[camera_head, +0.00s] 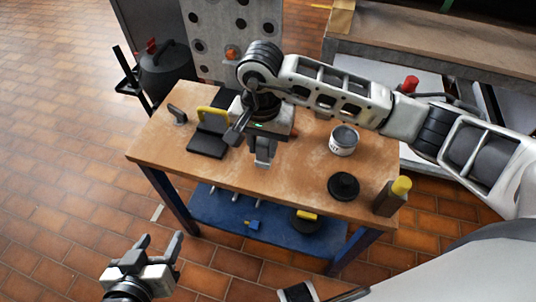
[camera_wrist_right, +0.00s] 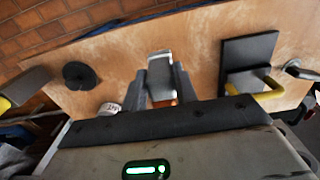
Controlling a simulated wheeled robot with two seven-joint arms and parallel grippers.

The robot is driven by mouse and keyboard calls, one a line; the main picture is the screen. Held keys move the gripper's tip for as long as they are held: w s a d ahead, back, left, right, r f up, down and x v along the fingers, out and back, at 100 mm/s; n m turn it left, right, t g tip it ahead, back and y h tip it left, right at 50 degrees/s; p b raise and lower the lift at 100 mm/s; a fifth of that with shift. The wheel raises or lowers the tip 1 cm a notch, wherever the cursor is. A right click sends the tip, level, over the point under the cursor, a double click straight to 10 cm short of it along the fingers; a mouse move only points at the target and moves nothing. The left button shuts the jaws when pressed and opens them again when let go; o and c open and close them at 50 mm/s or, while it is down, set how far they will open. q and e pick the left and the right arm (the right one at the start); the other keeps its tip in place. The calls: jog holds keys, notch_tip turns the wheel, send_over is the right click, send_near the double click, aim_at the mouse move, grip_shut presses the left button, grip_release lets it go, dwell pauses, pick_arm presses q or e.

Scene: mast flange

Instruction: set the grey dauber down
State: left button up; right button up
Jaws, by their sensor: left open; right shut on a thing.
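My right gripper (camera_head: 263,152) hangs over the front middle of the wooden table (camera_head: 300,190), fingers pointing down. In the right wrist view it is shut on the grey dauber (camera_wrist_right: 160,64), a pale grey block-like piece between the two dark fingers. Its lower part is largely hidden, and I cannot tell whether it touches the table top. My left gripper (camera_head: 156,250) is open and empty, low in front of the table at the left, away from everything on it.
A white can with dark contents (camera_head: 343,141), a black disc (camera_head: 343,187) and a yellow-capped bottle (camera_head: 391,197) stand at the right. A black plate (camera_head: 206,144) with a yellow handle lies left of my right gripper. The front middle is bare. A blue shelf (camera_head: 280,226) is below.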

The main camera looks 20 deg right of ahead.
aim_at(268, 161)
jog(key=shift+s+d+f, duration=0.3)
jog(key=shift+s+f, duration=0.05)
jog(key=shift+f, duration=0.25)
notch_tip(268, 161, down, 2)
jog(key=shift+s+d+f, duration=0.1)
jog(key=shift+s+f, duration=0.05)
jog(key=shift+f, duration=0.5)
jog(key=shift+f, duration=0.1)
jog(key=o, duration=1)
jog(key=shift+c, duration=0.2)
